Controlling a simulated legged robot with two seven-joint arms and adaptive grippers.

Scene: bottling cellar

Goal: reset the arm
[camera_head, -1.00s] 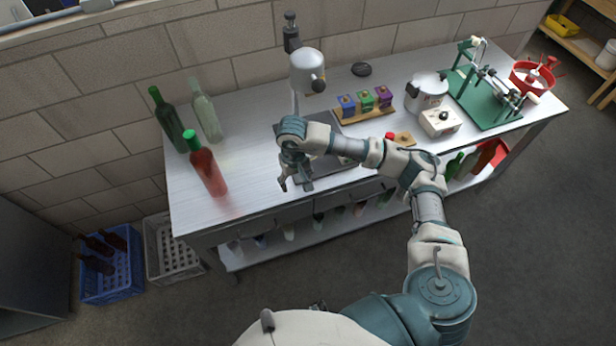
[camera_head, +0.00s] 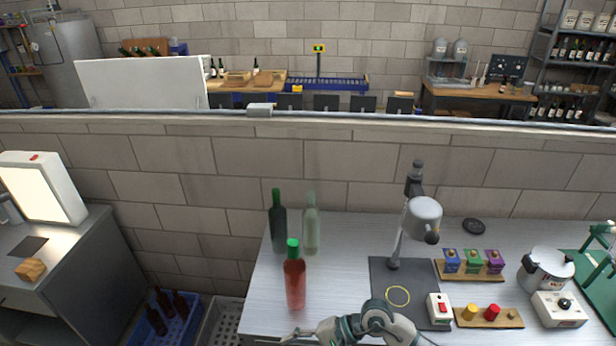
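My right arm (camera_head: 370,326) shows at the bottom edge, in front of the steel bench. Its gripper (camera_head: 290,338) points left near the bench's front edge, below the red bottle (camera_head: 294,278). It is small and partly cut by the frame edge, so I cannot tell whether its fingers are open. No object is visible in it. My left arm and gripper are not in view.
A dark green bottle (camera_head: 278,225) and a clear bottle (camera_head: 311,228) stand behind the red one. Coloured boxes (camera_head: 473,262) and a white pot (camera_head: 546,268) stand right. A low wall closes the back.

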